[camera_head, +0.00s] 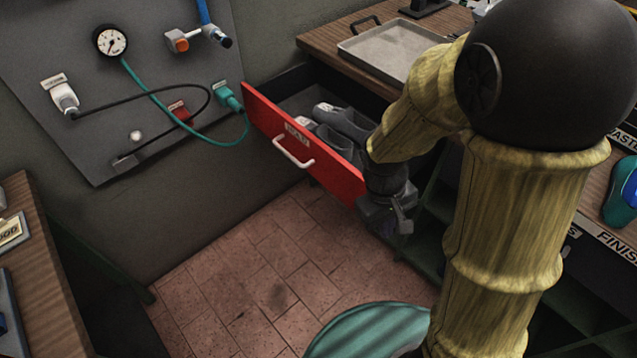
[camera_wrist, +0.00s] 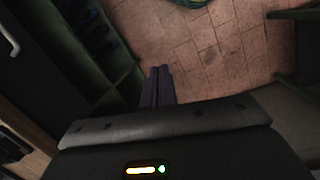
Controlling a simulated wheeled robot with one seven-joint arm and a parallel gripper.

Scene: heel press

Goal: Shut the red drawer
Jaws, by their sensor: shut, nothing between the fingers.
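The red drawer (camera_head: 325,162) stands pulled out from under the wooden bench. Its red front carries a pale handle (camera_head: 293,152) and a small label. Grey shoe-like objects (camera_head: 345,123) lie inside it. My gripper (camera_head: 390,222) is at the right end of the red front, pointing down. I cannot tell whether it touches the front. In the wrist view its two fingers (camera_wrist: 158,86) are together, with nothing between them. A pale handle (camera_wrist: 8,36) shows at the upper left there; I cannot tell whose it is. My arm hides part of the drawer's right side.
A metal tray (camera_head: 390,48) lies on the bench (camera_head: 318,38) above the drawer. A grey wall panel (camera_head: 150,70) with a gauge and hoses is close to the drawer's left end. A green round seat (camera_head: 370,328) stands below. The tiled floor (camera_head: 245,270) before the drawer is clear.

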